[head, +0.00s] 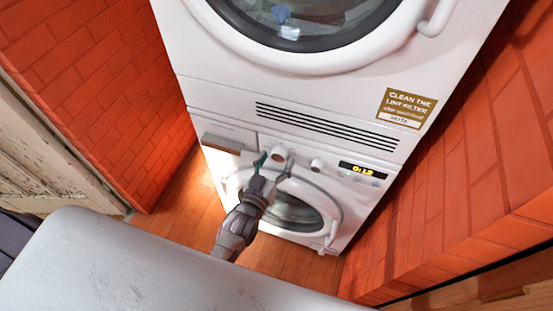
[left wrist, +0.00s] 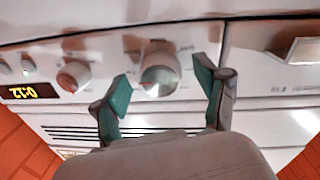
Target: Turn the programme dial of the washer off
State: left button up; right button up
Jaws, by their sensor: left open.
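The washer (head: 222,131) is the lower white machine, with a round door (head: 292,212) below its control panel. A large round dial with a silvery face (left wrist: 161,76), likely the programme dial, sits on the panel. It also shows in the head view (head: 279,153), partly behind my gripper. My left gripper (head: 275,160) is open at the panel. In the left wrist view its green-padded fingers (left wrist: 163,88) stand on either side of the dial, with gaps visible; I cannot tell whether either touches. The dial's setting is not readable. My right gripper is not in view.
A smaller knob (left wrist: 73,76) and a lit display (head: 362,170) reading 0:12 sit beside the dial. A second white machine (head: 330,105) stands above the washer. Orange brick walls (head: 100,90) close in both sides; wooden floor (head: 180,212) shows in front.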

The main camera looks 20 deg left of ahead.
pick_arm(q)
jog(key=shift+w, duration=0.1)
jog(key=shift+c, duration=0.5)
jog(key=c, duration=1.1)
jog(key=shift+o, duration=0.2)
jog(key=shift+n, duration=0.3)
